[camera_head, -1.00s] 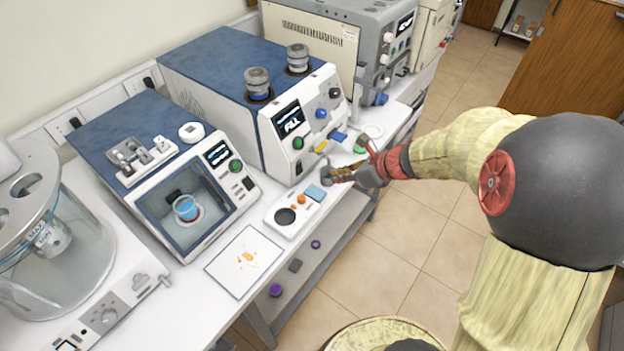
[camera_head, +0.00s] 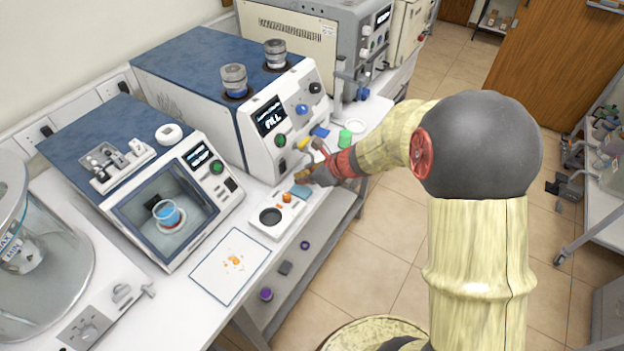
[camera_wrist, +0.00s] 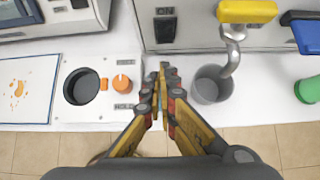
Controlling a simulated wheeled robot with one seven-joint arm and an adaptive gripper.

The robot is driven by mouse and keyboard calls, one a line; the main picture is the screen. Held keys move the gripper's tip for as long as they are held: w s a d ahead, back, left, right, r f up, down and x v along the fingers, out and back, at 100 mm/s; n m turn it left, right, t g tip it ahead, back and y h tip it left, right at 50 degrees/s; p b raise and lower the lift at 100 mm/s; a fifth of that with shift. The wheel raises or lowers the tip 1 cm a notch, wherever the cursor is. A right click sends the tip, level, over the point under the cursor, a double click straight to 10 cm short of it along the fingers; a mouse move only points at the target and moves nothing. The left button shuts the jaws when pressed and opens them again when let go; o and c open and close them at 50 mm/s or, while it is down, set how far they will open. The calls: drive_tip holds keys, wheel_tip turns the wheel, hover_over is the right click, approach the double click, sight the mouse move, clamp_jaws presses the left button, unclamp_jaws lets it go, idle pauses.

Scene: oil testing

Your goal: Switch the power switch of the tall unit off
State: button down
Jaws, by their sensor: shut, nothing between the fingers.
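The tall unit (camera_head: 198,72) has a blue top, two grey caps and a light front panel with a lit "FILL" display. A black rocker switch (camera_head: 282,165) sits low on the left of that panel, below a green knob. In the wrist view the switch (camera_wrist: 165,28) is straight ahead of the fingers on the panel. I cannot tell which way it is tipped. My gripper (camera_head: 300,177) is shut and empty, with its fingertips (camera_wrist: 163,68) just in front of the panel. A gap shows between fingertips and switch in the wrist view.
A grey cup (camera_wrist: 208,88) stands right of my fingers under a spout with a yellow handle (camera_wrist: 247,11). An orange knob (camera_wrist: 122,84) on a white plate is close on the left. A shorter unit (camera_head: 185,215) holds a blue beaker. A green container (camera_head: 345,139) stands to the right.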

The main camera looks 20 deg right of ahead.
sight(284, 167)
drive_tip(key=shift+w+a, duration=0.5)
drive_tip(key=shift+w, duration=0.2)
drive_tip(key=shift+w+a, duration=0.45)
drive_tip(key=shift+w, duration=0.2)
drive_tip(key=shift+w+a+f+b, duration=0.2)
drive_tip(key=shift+f+b, duration=0.05)
drive_tip(key=shift+b, duration=0.05)
drive_tip(key=shift+r, duration=0.2)
drive_tip(key=shift+r+p, duration=0.75)
drive_tip(key=shift+p, duration=0.05)
